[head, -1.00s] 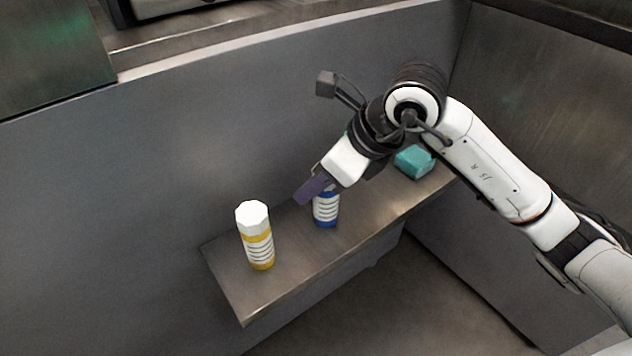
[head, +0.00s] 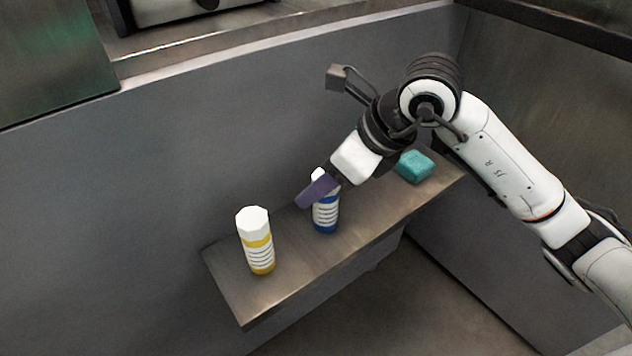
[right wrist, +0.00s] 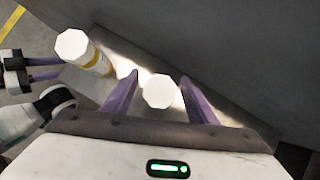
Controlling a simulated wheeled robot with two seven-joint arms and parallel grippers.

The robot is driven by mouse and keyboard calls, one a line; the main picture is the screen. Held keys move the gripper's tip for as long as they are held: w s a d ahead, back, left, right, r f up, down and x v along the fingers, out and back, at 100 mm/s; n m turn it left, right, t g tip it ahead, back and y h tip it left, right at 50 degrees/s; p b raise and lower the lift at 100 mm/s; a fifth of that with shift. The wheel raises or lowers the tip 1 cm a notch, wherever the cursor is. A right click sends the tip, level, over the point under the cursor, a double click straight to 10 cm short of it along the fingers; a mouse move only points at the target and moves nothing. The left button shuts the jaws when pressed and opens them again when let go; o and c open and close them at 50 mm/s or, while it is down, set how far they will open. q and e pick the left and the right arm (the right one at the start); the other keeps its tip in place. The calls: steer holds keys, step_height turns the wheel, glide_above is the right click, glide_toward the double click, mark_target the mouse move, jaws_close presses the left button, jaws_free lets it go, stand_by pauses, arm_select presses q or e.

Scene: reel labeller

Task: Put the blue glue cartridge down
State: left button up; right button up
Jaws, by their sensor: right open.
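The blue glue cartridge (head: 326,217), with a white cap and a striped white label, stands upright on the metal shelf (head: 285,290). My right gripper (head: 318,188) is at its upper part and hides some of it in the head view. In the right wrist view, the fingers of my right gripper (right wrist: 158,98) are open, one on each side of the cartridge's white cap (right wrist: 158,91), with gaps visible. My left gripper (right wrist: 58,69) shows at the left edge of the right wrist view, its fingers apart and empty. It is outside the head view.
A yellow cartridge (head: 261,257) with a white cap stands upright to the left of the blue one, near the shelf's left end. A teal block (head: 414,167) lies on the shelf's right part. A grey wall (head: 150,200) rises behind the shelf. Bare shelf lies between the cartridges.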

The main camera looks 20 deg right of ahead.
steer(key=p+v, duration=0.1)
steer(key=v, duration=0.8)
steer(key=shift+r, duration=0.35)
